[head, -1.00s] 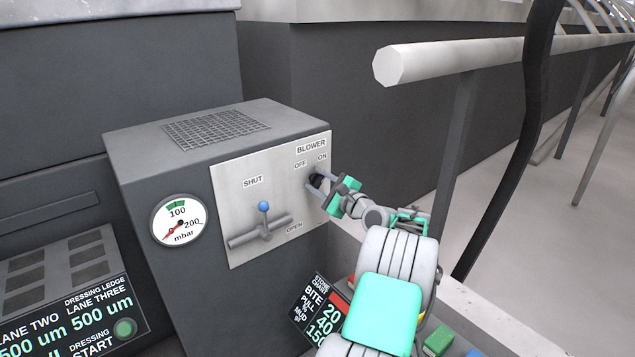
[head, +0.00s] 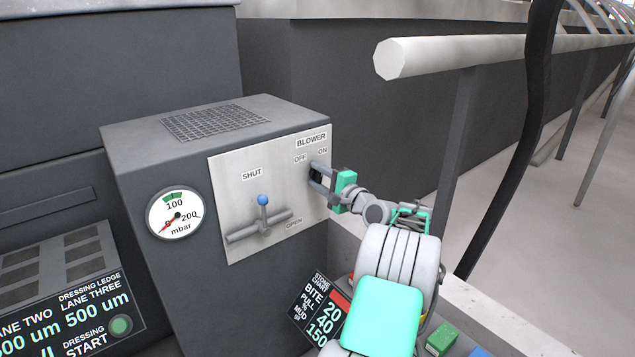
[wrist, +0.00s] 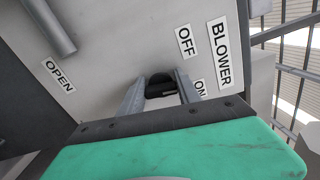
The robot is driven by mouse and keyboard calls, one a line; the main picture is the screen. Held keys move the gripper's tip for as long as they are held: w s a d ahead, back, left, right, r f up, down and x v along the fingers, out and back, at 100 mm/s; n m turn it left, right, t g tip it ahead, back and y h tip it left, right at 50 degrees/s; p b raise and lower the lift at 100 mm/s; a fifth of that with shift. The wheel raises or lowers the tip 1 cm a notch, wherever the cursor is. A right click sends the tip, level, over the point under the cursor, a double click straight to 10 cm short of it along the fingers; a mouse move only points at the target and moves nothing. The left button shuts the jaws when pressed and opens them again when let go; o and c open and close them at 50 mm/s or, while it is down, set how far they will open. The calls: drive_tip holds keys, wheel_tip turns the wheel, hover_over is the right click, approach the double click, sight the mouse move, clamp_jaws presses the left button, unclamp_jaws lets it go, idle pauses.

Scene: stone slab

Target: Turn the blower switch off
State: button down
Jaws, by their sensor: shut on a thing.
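The black blower switch (wrist: 160,84) sits on a pale metal panel (head: 228,205), below the OFF and ON labels under the word BLOWER. My gripper (head: 317,178) is at the panel with its fingers on either side of the switch knob. In the wrist view the two grey fingers (wrist: 160,92) reach to the panel and are shut on the knob. In the head view the fingers partly cover the switch. I cannot tell clearly which label the knob points to.
A blue-tipped lever (head: 263,202) between SHUT and OPEN labels is on the same panel, left of my gripper. A pressure gauge (head: 175,214) is on the box's left face. A pale railing (head: 450,57) and a black hanging cable (head: 528,130) stand at the right.

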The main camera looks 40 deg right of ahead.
drive_tip(key=n+b, duration=0.4)
drive_tip(key=n, duration=0.1)
drive_tip(key=shift+f+n, duration=0.3)
drive_tip(key=shift+f, duration=0.1)
drive_tip(key=shift+d+r+n+b, duration=0.1)
drive_tip(key=shift+n+b, duration=1.65)
drive_tip(key=shift+n, duration=0.35)
drive_tip(key=c, duration=0.8)
unclamp_jaws()
drive_tip(key=shift+c, duration=0.2)
drive_tip(key=s, duration=0.7)
drive_tip(key=shift+s+a+p, duration=0.4)
drive_tip(key=shift+a+p, duration=0.05)
